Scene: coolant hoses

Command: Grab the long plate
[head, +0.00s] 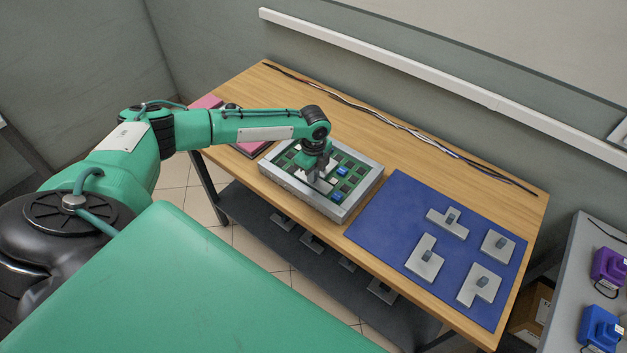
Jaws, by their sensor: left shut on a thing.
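My left gripper (315,172) reaches down over a grey-framed tray (349,207) with a dark green board inside. It is shut on a pale grey plate (325,186) at the board. The gripper hides part of this plate, so I cannot tell its full shape or whether it touches the board. On the blue mat (392,212) lie other grey plates with dark knobs: a T-shaped plate (439,226), an L-shaped plate (421,265), a squarish plate (491,249) and a stepped plate (468,292). My right gripper is not in view.
Small blue pieces (342,171) sit on the board. A pink item (207,102) lies at the table's left end. Dark cables (400,124) run along the wooden table's back edge. More grey plates (311,243) lie on the shelf below. Purple and blue devices (601,327) stand at right.

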